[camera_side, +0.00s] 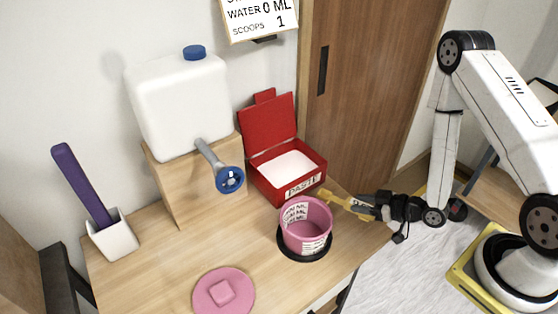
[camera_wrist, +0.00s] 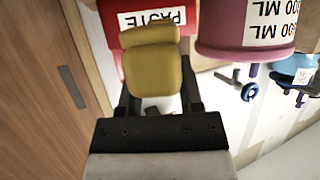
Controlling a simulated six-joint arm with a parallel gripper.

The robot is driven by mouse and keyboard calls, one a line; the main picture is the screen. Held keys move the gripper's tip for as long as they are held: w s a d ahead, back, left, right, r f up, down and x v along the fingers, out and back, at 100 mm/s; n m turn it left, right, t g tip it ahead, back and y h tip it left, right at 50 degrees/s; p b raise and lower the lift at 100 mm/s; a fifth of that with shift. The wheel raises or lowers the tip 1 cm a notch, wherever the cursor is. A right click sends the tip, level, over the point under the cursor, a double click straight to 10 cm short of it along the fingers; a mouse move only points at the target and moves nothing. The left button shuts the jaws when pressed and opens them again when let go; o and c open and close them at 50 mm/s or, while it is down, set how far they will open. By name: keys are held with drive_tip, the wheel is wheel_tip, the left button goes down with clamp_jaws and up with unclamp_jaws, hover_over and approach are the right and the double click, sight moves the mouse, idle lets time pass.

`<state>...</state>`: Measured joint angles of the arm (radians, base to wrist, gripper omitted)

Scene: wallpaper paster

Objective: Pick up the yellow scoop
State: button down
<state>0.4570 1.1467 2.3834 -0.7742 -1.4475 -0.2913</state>
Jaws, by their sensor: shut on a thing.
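The yellow scoop (camera_wrist: 153,68) is between the fingers of my gripper (camera_wrist: 160,103) in the wrist view. In the side view, the yellow scoop (camera_side: 330,201) shows at the tip of my gripper (camera_side: 368,206), just right of the pink bucket and in front of the paste box. My gripper is shut on the scoop and reaches in from the right. Whether the scoop touches the table is hard to tell.
The open red paste box (camera_side: 296,186) stands behind the scoop. The pink bucket (camera_side: 306,240) sits on a black disc (camera_side: 290,252) close left. A pink lid (camera_side: 205,294), a white water tank (camera_side: 180,105) with a tap and a purple-handled tool (camera_side: 82,183) stand farther left.

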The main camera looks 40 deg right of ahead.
sight(357, 202)
drive_tip(key=shift+r, duration=2.8)
drive_tip(key=shift+w+a+r+n+g+y, duration=0.1)
drive_tip(key=shift+w+n+g+y, duration=0.1)
drive_tip(key=shift+w, duration=0.2)
drive_tip(key=shift+w+a+r+n+g+y, duration=0.1)
drive_tip(key=shift+w+n, duration=0.1)
drive_tip(key=shift+w, duration=0.15)
drive_tip(key=w+d+r+n+g, duration=0.1)
drive_tip(key=w+r+g, duration=0.1)
drive_tip(key=w+r, duration=0.2)
drive_tip(key=w+d+r+n+g, duration=0.1)
drive_tip(key=w+r+g, duration=0.1)
drive_tip(key=w, duration=0.7)
drive_tip(key=shift+w+r, duration=0.15)
drive_tip(key=shift+r, duration=0.7)
drive_tip(key=shift+w+f, duration=0.1)
drive_tip(key=shift+f, duration=0.05)
